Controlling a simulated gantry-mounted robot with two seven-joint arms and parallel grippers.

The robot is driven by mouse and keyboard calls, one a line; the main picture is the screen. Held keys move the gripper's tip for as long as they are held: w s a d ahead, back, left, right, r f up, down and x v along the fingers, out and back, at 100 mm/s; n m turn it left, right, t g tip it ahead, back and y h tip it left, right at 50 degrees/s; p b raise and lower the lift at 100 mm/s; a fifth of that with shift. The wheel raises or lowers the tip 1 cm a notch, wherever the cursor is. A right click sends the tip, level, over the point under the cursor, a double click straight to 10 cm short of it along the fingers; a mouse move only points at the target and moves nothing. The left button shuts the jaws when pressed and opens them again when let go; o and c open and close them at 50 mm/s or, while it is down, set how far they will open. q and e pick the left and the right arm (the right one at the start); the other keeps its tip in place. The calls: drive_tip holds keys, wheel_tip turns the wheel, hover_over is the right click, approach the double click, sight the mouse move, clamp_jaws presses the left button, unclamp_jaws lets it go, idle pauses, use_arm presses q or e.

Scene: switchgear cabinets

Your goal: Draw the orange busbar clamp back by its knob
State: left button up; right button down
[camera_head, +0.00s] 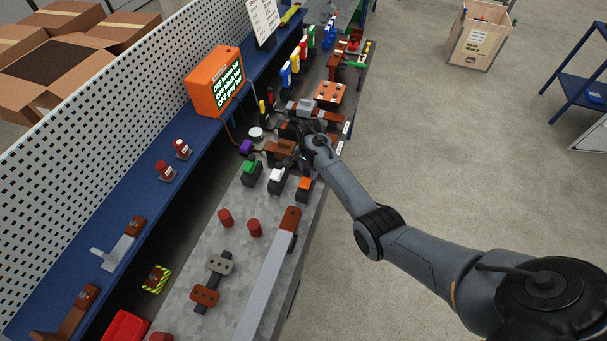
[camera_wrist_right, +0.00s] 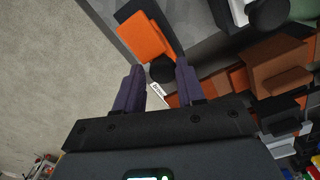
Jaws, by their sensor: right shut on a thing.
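The orange busbar clamp (camera_head: 305,183) stands at the right end of a row of clamps on the grey bench top. It also shows in the right wrist view as an orange block (camera_wrist_right: 145,36) on a dark body. Its black round knob (camera_wrist_right: 162,70) sits between the fingers of my right gripper (camera_wrist_right: 160,76), which is shut on it. In the head view my right gripper (camera_head: 304,158) is just behind the orange clamp, and the arm and hand hide the knob. My left gripper is in neither view.
The white clamp (camera_head: 276,174) and green clamp (camera_head: 251,167) stand left of the orange one. Brown busbars (camera_head: 280,147) lie close behind. An orange display box (camera_head: 215,82) stands on the blue shelf. A long grey bar (camera_head: 270,275) lies in front.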

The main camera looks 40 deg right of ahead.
sight(308, 171)
drive_tip(key=c, duration=1.1)
unclamp_jaws()
drive_tip(key=shift+w, duration=0.15)
drive_tip(key=shift+o, duration=1.4)
drive_tip(key=shift+w+r, duration=0.15)
drive_tip(key=shift+w, duration=0.1)
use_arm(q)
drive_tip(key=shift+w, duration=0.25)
use_arm(e)
drive_tip(key=shift+s, duration=0.1)
drive_tip(key=shift+r, duration=0.45)
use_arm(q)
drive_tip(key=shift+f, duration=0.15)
use_arm(e)
wheel_tip(308, 171, up, 10)
drive_tip(key=shift+f, duration=0.2)
